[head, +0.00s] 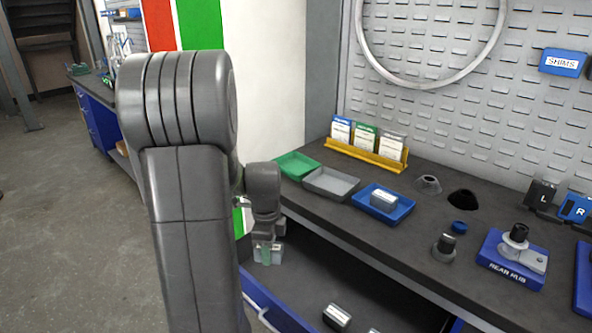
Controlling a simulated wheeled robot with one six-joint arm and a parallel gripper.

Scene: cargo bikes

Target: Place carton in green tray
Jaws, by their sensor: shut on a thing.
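The green tray (297,167) sits at the left end of the dark workbench and looks empty. My gripper (268,250) points down in front of the bench's left end, lower than the bench top and over the open drawer area. It is shut on a small pale carton (266,259), with a greenish part between the fingers. The carton is small and partly hidden by the fingers. The gripper is below and left of the green tray in the picture, apart from it.
A grey tray (331,183) looks empty beside a blue tray (383,207) holding a pale box (383,199). A yellow card rack (365,155) stands behind them. An open blue drawer (300,290) holds a box (337,317). A rear hub stand (511,262) is at right.

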